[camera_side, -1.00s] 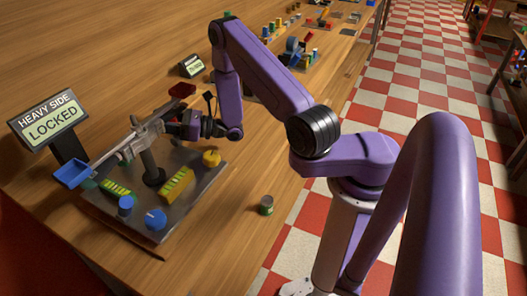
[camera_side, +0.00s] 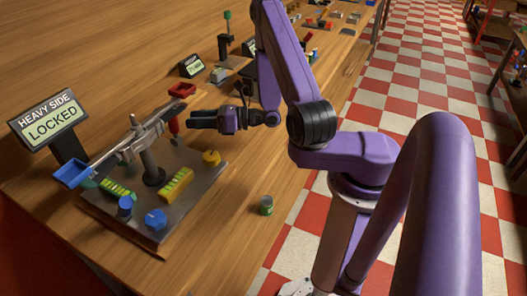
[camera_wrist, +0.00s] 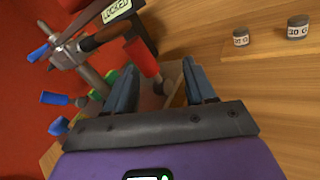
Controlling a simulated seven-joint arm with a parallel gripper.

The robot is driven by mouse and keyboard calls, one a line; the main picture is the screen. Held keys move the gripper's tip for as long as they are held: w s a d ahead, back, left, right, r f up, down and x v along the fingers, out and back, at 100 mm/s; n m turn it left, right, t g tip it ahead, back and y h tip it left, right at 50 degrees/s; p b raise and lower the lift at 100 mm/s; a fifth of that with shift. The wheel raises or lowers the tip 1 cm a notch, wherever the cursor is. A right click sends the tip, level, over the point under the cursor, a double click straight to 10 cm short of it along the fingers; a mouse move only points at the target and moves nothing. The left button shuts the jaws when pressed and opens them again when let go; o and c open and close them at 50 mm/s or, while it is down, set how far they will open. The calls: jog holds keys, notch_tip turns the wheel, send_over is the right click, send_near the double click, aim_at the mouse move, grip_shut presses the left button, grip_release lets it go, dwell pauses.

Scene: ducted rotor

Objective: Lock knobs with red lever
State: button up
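A balance device stands on a grey base plate (camera_side: 190,190), with a blue pan (camera_side: 72,173) at the left and a red pan (camera_side: 182,90) at the far end. A red lever (camera_side: 174,127) hangs near its beam; its red handle (camera_wrist: 143,58) also shows in the wrist view. Blue knobs (camera_side: 125,205) (camera_side: 155,219) and a yellow knob (camera_side: 211,157) sit on the base. The display (camera_side: 48,118) reads "HEAVY SIDE LOCKED". My gripper (camera_side: 192,118) is right of the red lever. Its fingers are apart and empty in the wrist view (camera_wrist: 160,70), with the red handle beyond them.
A small can (camera_side: 266,204) stands on the table right of the base. Two labelled weights (camera_wrist: 241,38) (camera_wrist: 298,28) show in the wrist view. A green-topped stand (camera_side: 226,38) and other devices are further back. The table's right edge borders a checkered floor.

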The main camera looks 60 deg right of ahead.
jog(key=v, duration=0.6)
jog(key=s+a+r+n+g+y, duration=0.1)
jog(key=a+n+g+y, duration=0.1)
jog(key=a+n+g, duration=0.1)
jog(key=s+a+r+n+g+y, duration=0.1)
jog(key=s+a+n+g+y, duration=0.1)
jog(key=a+n+g+y, duration=0.1)
jog(key=s+a+r+n+g+y, duration=0.1)
jog(key=a+n+g+y, duration=0.1)
jog(key=a+n+g, duration=0.3)
jog(key=shift+s+r+n+g, duration=0.2)
jog(key=shift+n+g, duration=0.2)
jog(key=shift+n, duration=0.2)
jog(key=shift+s+r+n+g, duration=0.2)
jog(key=shift+n+g, duration=0.2)
jog(key=shift+n, duration=0.2)
jog(key=s+n+g+h, duration=1)
jog(key=s+n, duration=0.4)
jog(key=n, duration=0.3)
jog(key=shift+a+r+g, duration=0.2)
jog(key=shift+r+g, duration=0.05)
jog(key=shift+g, duration=0.55)
